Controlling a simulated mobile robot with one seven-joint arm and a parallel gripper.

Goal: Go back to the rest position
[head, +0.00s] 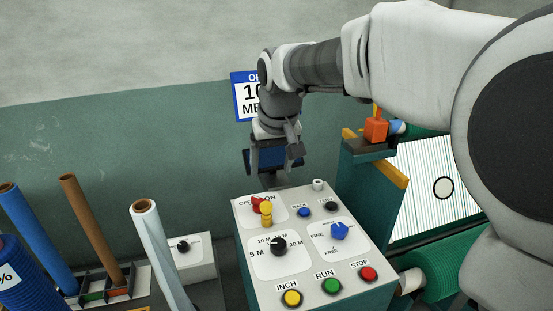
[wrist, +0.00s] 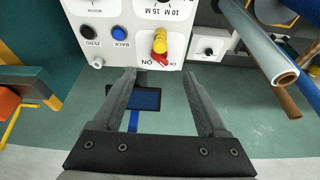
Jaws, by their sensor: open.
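My gripper (wrist: 165,92) is open, with two dark fingers spread apart and nothing between them in the wrist view. In the head view my gripper (head: 268,178) hangs behind the far edge of the control panel (head: 290,225), apart from it. The panel is a light box with a red and yellow switch (head: 264,210), a black dial (head: 278,245), a blue knob (head: 340,231) and several push buttons. In the wrist view the switch (wrist: 160,45) lies beyond the fingertips. The fingertips in the head view are partly hidden by the arm's own parts.
Upright rolls, blue (head: 35,235), brown (head: 90,228) and pale (head: 160,250), stand at left. A teal post with an orange block (head: 376,130) and green netting (head: 445,270) lie right. A sign (head: 243,98) hangs behind the arm.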

